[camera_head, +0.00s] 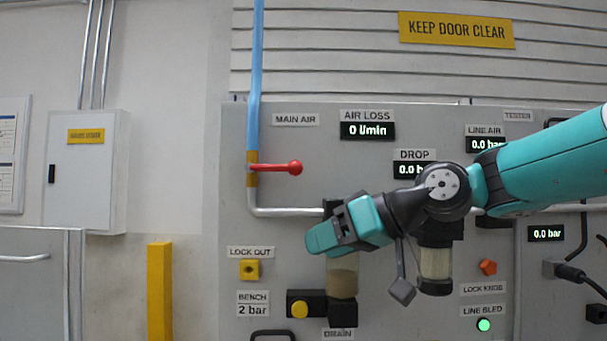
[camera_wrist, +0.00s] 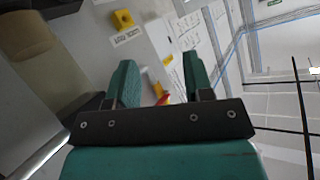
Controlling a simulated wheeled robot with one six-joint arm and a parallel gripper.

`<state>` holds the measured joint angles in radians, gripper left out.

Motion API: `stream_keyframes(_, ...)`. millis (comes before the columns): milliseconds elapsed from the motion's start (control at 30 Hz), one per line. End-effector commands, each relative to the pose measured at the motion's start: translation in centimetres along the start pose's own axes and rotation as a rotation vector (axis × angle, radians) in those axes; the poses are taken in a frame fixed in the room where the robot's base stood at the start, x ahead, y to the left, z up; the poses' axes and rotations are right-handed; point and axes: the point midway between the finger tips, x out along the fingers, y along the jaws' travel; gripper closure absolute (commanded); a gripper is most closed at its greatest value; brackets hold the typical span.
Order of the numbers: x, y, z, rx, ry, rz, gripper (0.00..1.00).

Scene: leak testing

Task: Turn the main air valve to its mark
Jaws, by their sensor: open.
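The main air valve's red lever (camera_head: 275,168) lies horizontal, pointing right from the pipe and ending in a red ball. Yellow bands (camera_head: 252,158) show on the pipe at its pivot, under the blue pipe. I cannot make out a separate mark for the lever. The MAIN AIR label (camera_head: 296,119) is above it. My gripper (camera_head: 318,240) is below and slightly right of the lever's ball, apart from it, pointing left. In the wrist view my gripper (camera_wrist: 158,72) has its teal fingers apart with nothing held. A small red piece (camera_wrist: 164,99), probably the lever, shows between them, mostly hidden.
My arm crosses the panel from the right, covering parts of the DROP and LINE AIR readouts. A yellow post (camera_head: 160,290) stands left. Space around the lever looks clear.

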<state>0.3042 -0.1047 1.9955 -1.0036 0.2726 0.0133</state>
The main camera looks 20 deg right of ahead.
Motion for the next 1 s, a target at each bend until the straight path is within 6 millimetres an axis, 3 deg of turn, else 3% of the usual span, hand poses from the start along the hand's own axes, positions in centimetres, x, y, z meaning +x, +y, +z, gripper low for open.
stream_keyframes(33,-1.9,2.6,-3.0,-0.024,0.113,0.025,0.53)
stream_keyframes(133,-5.8,5.1,-7.6,-0.085,0.285,0.037,0.53)
stream_keyframes(233,-8.9,6.4,-10.1,-0.134,0.389,0.042,0.53)
stream_keyframes(367,-10.5,6.7,-11.6,-0.165,0.446,0.039,0.53)
stream_keyframes(567,-8.3,6.4,-13.1,-0.168,0.451,0.03,0.53)
stream_keyframes(1000,0.7,6.4,-17.5,-0.168,0.448,0.033,0.53)
